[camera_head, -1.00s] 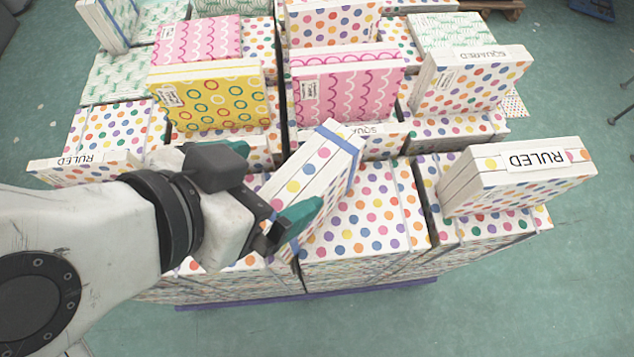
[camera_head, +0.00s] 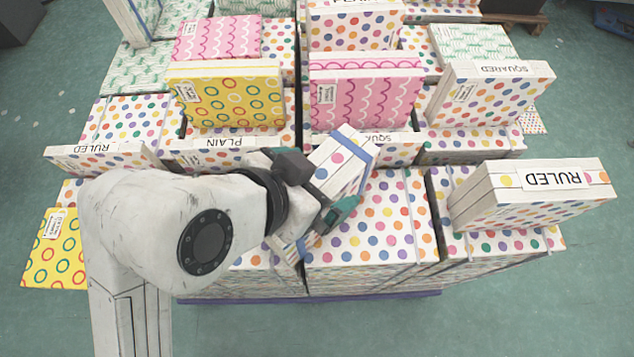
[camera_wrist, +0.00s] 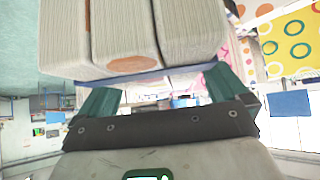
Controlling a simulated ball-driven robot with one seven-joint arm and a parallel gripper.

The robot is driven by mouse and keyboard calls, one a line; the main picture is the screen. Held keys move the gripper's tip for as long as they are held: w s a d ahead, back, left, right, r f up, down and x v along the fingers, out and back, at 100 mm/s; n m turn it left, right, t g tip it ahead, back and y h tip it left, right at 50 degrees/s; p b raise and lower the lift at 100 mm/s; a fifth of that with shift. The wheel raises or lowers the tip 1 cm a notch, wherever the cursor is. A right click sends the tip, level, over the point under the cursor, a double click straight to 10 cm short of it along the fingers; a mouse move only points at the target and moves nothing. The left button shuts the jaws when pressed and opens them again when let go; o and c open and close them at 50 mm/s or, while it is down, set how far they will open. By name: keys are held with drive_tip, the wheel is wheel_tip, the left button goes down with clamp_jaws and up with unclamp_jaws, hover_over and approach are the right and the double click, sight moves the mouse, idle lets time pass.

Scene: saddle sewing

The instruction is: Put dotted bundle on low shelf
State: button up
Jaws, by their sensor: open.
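A dotted bundle (camera_head: 338,168) with a blue strap stands tilted on top of the dotted stacks in the middle of the head view. Its lower part is partly hidden behind my gripper (camera_head: 312,188). My gripper is open, with its teal fingers close about the bundle. In the wrist view, the bundle's layered page edges (camera_wrist: 125,40) fill the top, just past the fingertips of my gripper (camera_wrist: 160,88). I cannot tell whether the fingers touch it. No low shelf is recognisable.
Dotted stacks stand on a purple base (camera_head: 320,298). A yellow ringed bundle (camera_head: 228,98), a pink wavy bundle (camera_head: 365,95) and a SQUARED bundle (camera_head: 490,95) stand behind. Green floor (camera_head: 520,310) is clear in front.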

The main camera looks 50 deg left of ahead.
drive_tip(key=shift+w+f, duration=0.2)
drive_tip(key=shift+c, duration=0.3)
drive_tip(key=shift+r, duration=0.1)
clamp_jaws()
idle(0.5)
